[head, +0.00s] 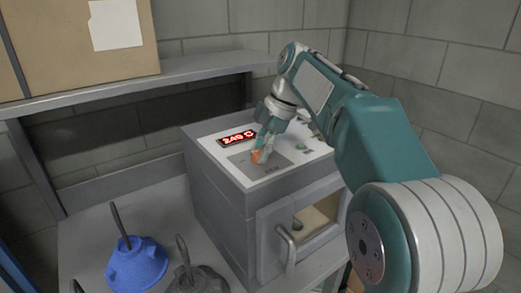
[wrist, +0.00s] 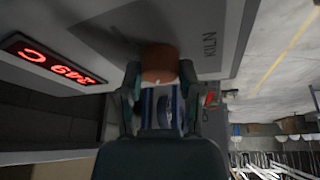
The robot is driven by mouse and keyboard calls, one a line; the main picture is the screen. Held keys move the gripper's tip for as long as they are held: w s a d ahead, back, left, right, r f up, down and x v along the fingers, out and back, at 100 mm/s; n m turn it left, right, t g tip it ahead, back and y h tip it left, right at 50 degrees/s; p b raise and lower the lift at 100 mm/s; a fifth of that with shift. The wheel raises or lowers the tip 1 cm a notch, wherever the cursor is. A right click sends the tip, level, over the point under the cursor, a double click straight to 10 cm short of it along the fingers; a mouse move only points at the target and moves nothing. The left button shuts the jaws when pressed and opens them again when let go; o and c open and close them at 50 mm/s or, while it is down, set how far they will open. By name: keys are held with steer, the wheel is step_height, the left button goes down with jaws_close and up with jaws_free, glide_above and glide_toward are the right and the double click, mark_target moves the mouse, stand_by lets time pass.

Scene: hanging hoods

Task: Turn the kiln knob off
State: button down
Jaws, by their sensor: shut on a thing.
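The grey kiln (head: 218,192) stands on a table in the head view, with a light panel on top. Its red display (head: 237,137) reads about 249 C, and it also shows in the wrist view (wrist: 52,60). The orange-brown kiln knob (head: 257,157) is on the top panel; in the wrist view the knob (wrist: 158,62) sits between my fingertips, near the word KILN. My gripper (head: 263,151) points down onto the panel and is shut on the knob. The fingers partly hide the knob, and I cannot tell its turn angle.
The kiln's front door has a handle (head: 287,247) and a window. A shelf (head: 140,83) with a cardboard box (head: 75,45) runs behind.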

mark_target(272, 159)
steer(key=shift+f, duration=0.15)
steer(key=shift+c, duration=1.3)
jaws_free()
steer(key=shift+w, duration=0.1)
steer(key=v, duration=0.6)
steer(key=shift+w+r, duration=0.15)
steer(key=shift+r, duration=0.25)
steer(key=shift+d+r, duration=0.2)
steer(key=shift+r, duration=0.1)
